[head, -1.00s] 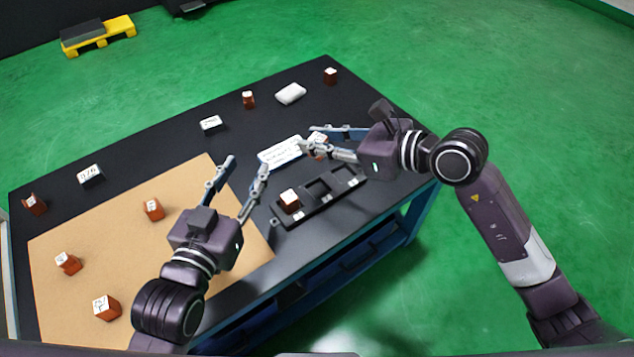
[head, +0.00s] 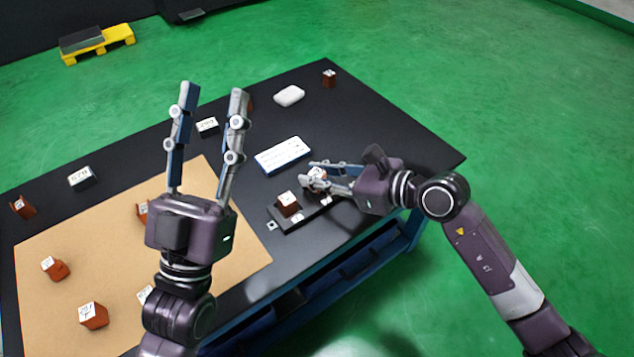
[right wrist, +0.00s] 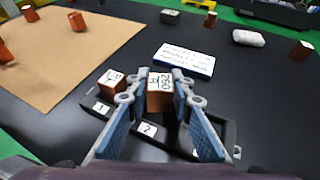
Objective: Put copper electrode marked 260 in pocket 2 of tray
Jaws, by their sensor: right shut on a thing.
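The copper electrode marked 260 (right wrist: 159,98) is a reddish-brown block with a white marked top, upright between the fingers of my right gripper (right wrist: 153,91). In the head view my right gripper (head: 308,172) is shut on this electrode (head: 318,172) over the black tray (head: 283,223). The tray also shows in the right wrist view (right wrist: 228,131), with labels 1 and 2 on its near edge. The electrode is around pocket 2; the fingers hide whether it is seated. Another copper electrode (right wrist: 111,79) stands in pocket 1. My left gripper (head: 213,93) is open and empty, raised over the table.
A white-topped card (head: 283,155) lies behind the tray. A white lump (head: 289,95) and a copper block (head: 329,78) stand farther back. Several copper blocks are on the tan mat (head: 110,255). The table's right side is clear.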

